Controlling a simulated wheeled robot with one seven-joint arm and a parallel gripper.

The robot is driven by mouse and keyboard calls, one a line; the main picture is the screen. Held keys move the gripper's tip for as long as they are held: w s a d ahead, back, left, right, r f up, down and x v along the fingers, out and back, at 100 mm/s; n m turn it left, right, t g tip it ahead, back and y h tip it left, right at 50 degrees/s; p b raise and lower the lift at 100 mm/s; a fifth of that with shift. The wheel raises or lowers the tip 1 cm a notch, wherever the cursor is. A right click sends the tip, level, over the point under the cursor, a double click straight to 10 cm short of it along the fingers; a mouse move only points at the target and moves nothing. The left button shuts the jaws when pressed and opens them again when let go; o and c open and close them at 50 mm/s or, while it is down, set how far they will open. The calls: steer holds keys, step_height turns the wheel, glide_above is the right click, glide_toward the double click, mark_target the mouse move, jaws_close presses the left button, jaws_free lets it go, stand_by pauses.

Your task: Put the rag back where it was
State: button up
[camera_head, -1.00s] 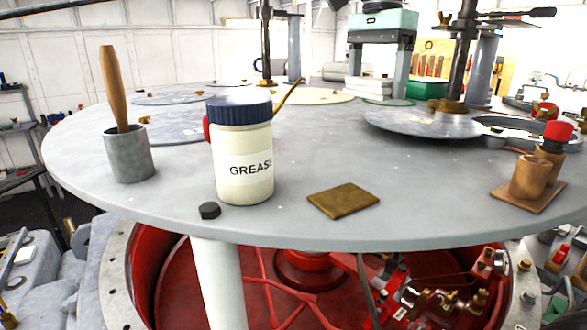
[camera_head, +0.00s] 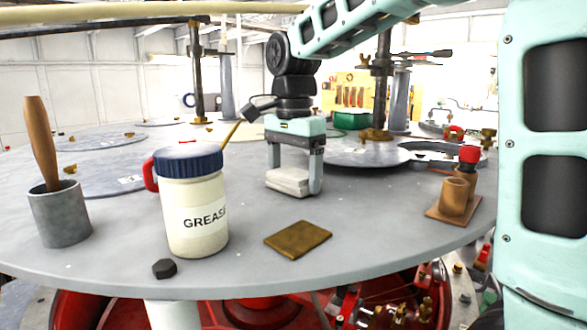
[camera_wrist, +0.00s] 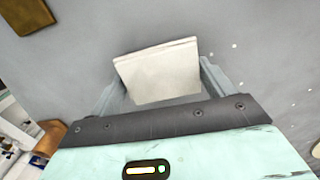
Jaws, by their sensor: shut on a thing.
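The rag (camera_head: 287,181) is a folded off-white cloth between the two fingers of my gripper (camera_head: 296,178). It is low over the grey round table top (camera_head: 350,215), behind the brown square pad; I cannot tell whether it touches the table. In the wrist view the rag (camera_wrist: 158,72) shows as a pale folded block between the fingers of my gripper (camera_wrist: 160,88). My gripper is shut on it.
A grease jar (camera_head: 195,215) and a grey cup with a wooden handle (camera_head: 60,212) stand at left. A dark nut (camera_head: 164,268) and a brown square pad (camera_head: 297,239) lie in front. A copper fitting (camera_head: 455,198) is at right. Bare table surrounds the rag.

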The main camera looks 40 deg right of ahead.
mark_target(294, 173)
steer(key=shift+f, duration=0.25)
steer(key=o, duration=0.9)
step_height(294, 173, up, 12)
steer(key=shift+r+b, duration=0.2)
steer(key=shift+b, duration=0.65)
